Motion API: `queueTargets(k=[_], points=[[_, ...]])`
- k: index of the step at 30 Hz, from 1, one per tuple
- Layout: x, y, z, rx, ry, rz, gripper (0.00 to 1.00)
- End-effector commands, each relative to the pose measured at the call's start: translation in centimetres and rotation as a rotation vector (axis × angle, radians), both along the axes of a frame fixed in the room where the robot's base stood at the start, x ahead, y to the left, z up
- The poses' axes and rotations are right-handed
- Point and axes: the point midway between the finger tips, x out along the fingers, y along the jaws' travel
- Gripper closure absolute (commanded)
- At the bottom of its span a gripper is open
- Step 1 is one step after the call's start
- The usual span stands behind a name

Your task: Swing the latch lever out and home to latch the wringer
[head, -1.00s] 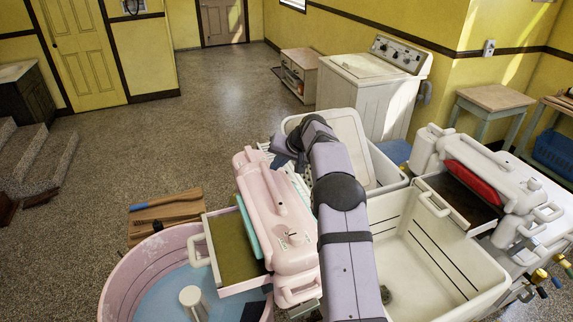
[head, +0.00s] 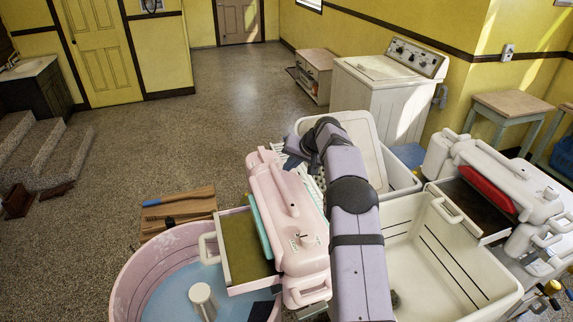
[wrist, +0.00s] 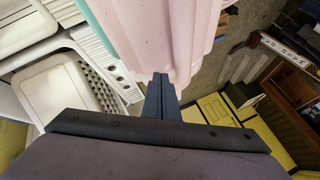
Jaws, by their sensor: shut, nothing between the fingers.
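The pink wringer (head: 285,215) stands over the edge of the pink tub (head: 135,270), left of my arm. A long bar (head: 278,188) lies along its top, and a small dark-stemmed knob (head: 308,240) sits near its front end. I cannot tell which part is the latch lever. My gripper (wrist: 160,82) is shut and empty; in the wrist view its tips overlap the edge of the pink housing (wrist: 165,35), and contact cannot be told.
A white wringer (head: 495,180) with a red part stands at right beside the cream tub (head: 430,250). A white washing machine (head: 385,95) is behind. A wooden board with a blue-handled brush (head: 180,197) lies at left. The floor beyond is open.

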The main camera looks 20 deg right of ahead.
Motion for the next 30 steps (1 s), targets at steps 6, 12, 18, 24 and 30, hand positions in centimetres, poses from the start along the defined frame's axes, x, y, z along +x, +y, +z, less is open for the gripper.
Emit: queueTargets(k=[6, 12, 18, 24, 30], points=[[0.0, -3.0, 0.5, 0.000, 0.001, -0.004, 1.00], [-1.2, -4.5, 2.5, -0.003, -0.006, -0.003, 1.00], [-2.5, -6.1, 5.3, -0.003, -0.004, -0.003, 1.00], [-3.4, -7.1, 7.3, -0.002, -0.002, -0.002, 1.00], [-3.8, -7.5, 8.0, -0.001, 0.000, -0.001, 1.00]])
